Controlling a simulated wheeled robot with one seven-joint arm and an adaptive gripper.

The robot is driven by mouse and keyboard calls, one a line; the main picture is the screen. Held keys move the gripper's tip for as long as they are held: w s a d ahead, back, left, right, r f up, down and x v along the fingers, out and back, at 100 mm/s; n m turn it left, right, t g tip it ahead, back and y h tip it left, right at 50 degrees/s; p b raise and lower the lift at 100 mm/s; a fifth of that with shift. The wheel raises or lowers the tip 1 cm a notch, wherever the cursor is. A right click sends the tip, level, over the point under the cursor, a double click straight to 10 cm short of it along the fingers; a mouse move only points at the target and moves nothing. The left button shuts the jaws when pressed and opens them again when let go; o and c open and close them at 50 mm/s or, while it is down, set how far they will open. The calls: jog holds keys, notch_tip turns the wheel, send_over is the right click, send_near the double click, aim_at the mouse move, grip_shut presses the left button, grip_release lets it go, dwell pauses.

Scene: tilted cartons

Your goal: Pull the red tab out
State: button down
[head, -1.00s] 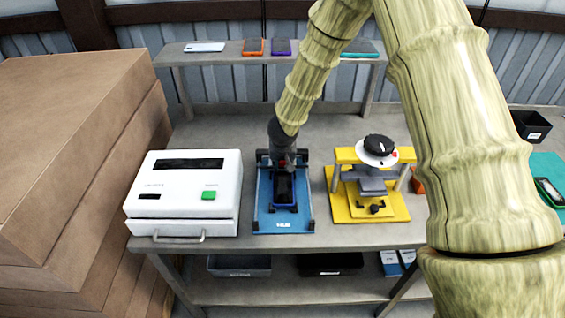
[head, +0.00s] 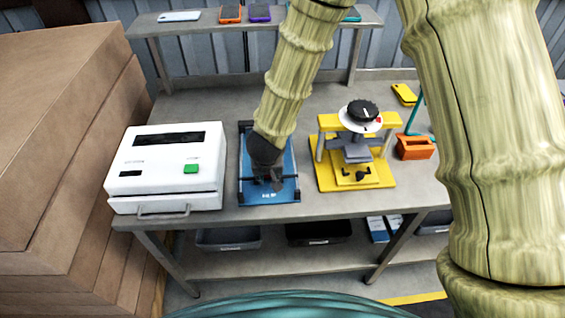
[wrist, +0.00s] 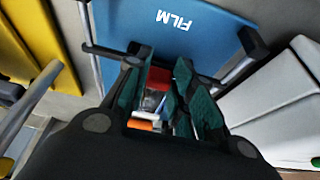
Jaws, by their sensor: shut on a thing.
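The blue board marked FILM (head: 283,193) lies on the bench, and it also shows in the wrist view (wrist: 205,28). My gripper (head: 272,184) is low over the board's front half, pointing down. In the wrist view, my gripper (wrist: 160,95) has its dark green fingers close together on the red tab (wrist: 159,77). Red shows between and beside the fingertips. A pale, see-through patch and an orange-and-white bit show below the red, too small to make out. The phone on the board is mostly hidden by my gripper.
A white machine with a green button (head: 170,165) stands close left of the board. A yellow press (head: 355,150) stands close right, with an orange block (head: 415,147) beyond it. A shelf with phones (head: 245,18) runs along the back. Brown cartons (head: 60,150) are stacked at far left.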

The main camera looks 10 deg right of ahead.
jog(key=shift+r, duration=0.25)
jog(key=c, duration=1.5)
grip_release()
jog(key=o, duration=0.3)
jog(key=shift+s, duration=0.3)
jog(key=shift+w+f, duration=0.1)
jog(key=v, duration=1.2)
